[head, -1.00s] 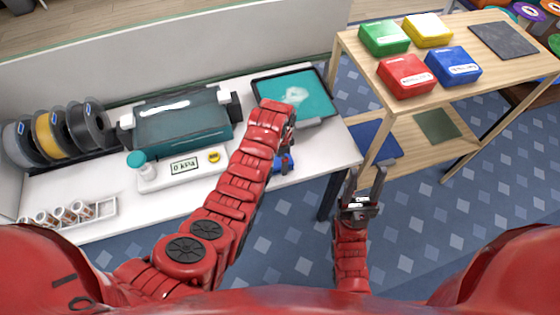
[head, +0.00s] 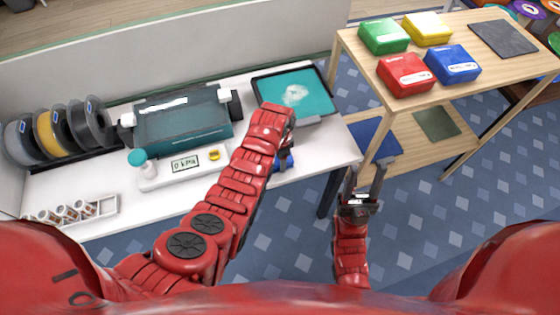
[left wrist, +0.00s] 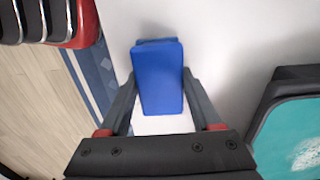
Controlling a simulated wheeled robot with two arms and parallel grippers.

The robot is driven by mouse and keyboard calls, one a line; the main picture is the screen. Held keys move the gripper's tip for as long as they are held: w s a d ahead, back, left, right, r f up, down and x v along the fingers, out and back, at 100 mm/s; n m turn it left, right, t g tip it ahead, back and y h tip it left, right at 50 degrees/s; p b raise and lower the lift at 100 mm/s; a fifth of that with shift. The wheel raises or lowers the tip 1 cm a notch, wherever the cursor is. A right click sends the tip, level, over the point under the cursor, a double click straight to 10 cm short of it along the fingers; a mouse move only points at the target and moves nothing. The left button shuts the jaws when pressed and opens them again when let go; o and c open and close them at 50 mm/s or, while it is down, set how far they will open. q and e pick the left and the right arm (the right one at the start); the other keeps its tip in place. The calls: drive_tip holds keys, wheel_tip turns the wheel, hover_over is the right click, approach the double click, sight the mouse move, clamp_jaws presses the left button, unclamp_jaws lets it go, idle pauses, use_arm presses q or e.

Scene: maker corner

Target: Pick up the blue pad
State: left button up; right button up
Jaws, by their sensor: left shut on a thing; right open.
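The blue pad (left wrist: 158,80) is a small rounded block between the two fingers of my left gripper (left wrist: 159,98) in the left wrist view. The fingers press on its two sides, with the white table around it. In the head view a bit of the pad (head: 286,163) shows beside my left wrist, near the table's right front edge; my arm hides the rest. I cannot tell whether it touches the table. My right gripper (head: 364,182) is open and empty in front of the wooden shelf.
The white table (head: 190,205) holds a dark teal machine (head: 180,128), a teal-topped tray (head: 300,92), spools and a small rack. The wooden shelf (head: 500,72) carries several coloured boxes, with a blue mat (head: 374,139) below. Floor shows between table and shelf.

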use_arm(q)
drive_tip(key=shift+r, duration=0.1)
drive_tip(key=shift+c, duration=0.3)
drive_tip(key=shift+w+r+b, duration=0.1)
drive_tip(key=shift+r+b, duration=1.2)
drive_tip(key=shift+r, duration=0.25)
drive_tip(key=s, duration=0.2)
drive_tip(key=shift+s+a, duration=0.2)
drive_tip(key=shift+s, duration=0.15)
drive_tip(key=s+a+r+p, duration=0.1)
drive_tip(key=s+a+p, duration=0.1)
drive_tip(key=s+p, duration=0.6)
drive_tip(key=shift+s+r+p, duration=0.3)
drive_tip(key=shift+s+r, duration=0.05)
drive_tip(key=shift+s, duration=2.3)
drive_tip(key=shift+a, duration=0.1)
